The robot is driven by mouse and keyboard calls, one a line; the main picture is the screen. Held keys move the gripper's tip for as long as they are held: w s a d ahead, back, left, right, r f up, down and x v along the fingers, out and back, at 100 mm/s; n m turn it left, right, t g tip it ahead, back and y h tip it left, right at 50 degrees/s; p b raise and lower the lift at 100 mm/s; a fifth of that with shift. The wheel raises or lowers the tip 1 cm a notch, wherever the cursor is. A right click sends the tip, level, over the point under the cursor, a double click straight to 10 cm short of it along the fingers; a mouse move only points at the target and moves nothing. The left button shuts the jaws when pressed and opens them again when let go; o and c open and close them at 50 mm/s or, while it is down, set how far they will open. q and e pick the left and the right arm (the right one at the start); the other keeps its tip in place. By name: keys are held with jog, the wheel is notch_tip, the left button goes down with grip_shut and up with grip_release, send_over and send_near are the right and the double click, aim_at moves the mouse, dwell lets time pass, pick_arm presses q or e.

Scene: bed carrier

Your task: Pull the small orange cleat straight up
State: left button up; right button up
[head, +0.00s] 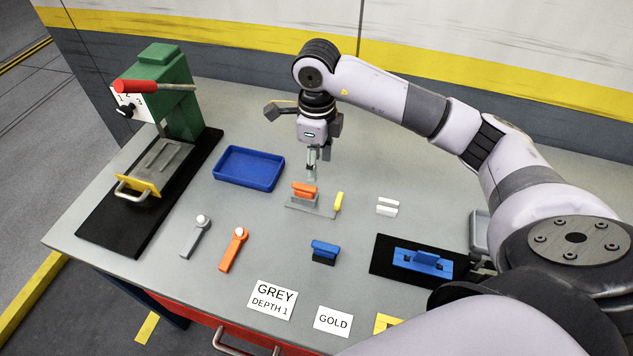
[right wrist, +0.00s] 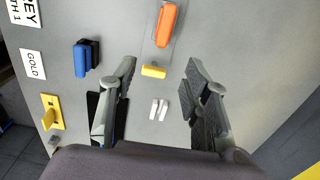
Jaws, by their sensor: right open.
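The small orange cleat (head: 304,188) sits on a thin grey plate (head: 311,208) near the middle of the table. In the right wrist view the orange cleat (right wrist: 165,26) is at the top, beyond the fingertips. A small yellow block (head: 339,201) is at the plate's right end; it also shows in the right wrist view (right wrist: 153,71). My right gripper (head: 312,172) points down just above and behind the cleat in the head view. Its fingers (right wrist: 161,65) are spread and empty. My left gripper is out of view.
A blue tray (head: 249,169) lies left of the cleat. Grey (head: 196,236) and orange (head: 233,250) handled pieces lie in front. A blue block (head: 324,251), white pieces (head: 387,207) and a black mat (head: 385,260) are to the right. A green press (head: 170,90) stands at left.

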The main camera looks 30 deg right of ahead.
aim_at(316, 189)
notch_tip(316, 189, down, 9)
jog(key=shift+f+p, duration=0.1)
jog(key=shift+p, duration=0.85)
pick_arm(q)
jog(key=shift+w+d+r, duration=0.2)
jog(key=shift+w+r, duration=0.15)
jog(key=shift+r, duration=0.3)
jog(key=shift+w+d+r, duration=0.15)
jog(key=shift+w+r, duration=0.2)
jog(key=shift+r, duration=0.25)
pick_arm(e)
jog(key=shift+f, duration=0.65)
jog(key=shift+c, duration=0.3)
grip_shut()
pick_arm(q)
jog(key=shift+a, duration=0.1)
pick_arm(e)
jog(key=shift+o, duration=0.3)
grip_release()
jog(key=shift+w+r, duration=0.1)
jog(key=shift+r, duration=0.05)
